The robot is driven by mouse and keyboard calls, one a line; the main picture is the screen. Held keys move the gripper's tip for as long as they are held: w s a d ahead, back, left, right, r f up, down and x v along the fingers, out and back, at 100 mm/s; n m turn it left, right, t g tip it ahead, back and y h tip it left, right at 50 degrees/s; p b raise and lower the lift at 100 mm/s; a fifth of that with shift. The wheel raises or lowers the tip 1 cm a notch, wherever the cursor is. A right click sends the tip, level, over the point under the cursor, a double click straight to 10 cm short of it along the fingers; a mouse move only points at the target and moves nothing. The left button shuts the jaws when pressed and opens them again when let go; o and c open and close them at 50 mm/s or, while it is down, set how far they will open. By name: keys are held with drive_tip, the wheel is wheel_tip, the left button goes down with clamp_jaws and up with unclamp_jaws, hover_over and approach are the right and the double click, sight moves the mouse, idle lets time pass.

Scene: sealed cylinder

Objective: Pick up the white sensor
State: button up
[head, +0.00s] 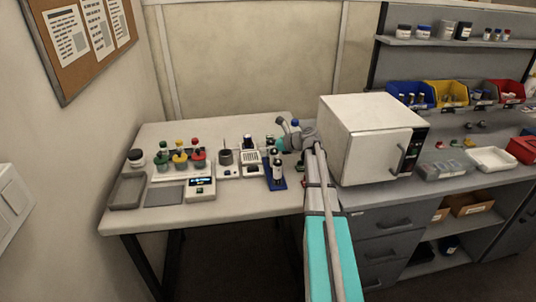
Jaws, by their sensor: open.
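My gripper (286,135) is small in the head view, at the end of my arm near the back right of the light table (240,210). It is open, and I see nothing held in it. It is close to a blue stand (279,183) with dark, pale-topped cylinders, but I cannot tell whether they touch. I cannot pick out the white sensor with certainty. A small white device with keys (251,160) stands just left of the blue stand. My arm hides part of the table's right side.
A white box-shaped oven (365,130) stands right of my arm. On the table's left are a grey tray (127,190), a device with a lit display (201,188), colour-topped jars (180,158) and a dark cup (226,157). The table's front strip is clear.

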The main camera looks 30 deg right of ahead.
idle(0.5)
clamp_jaws()
idle(0.4)
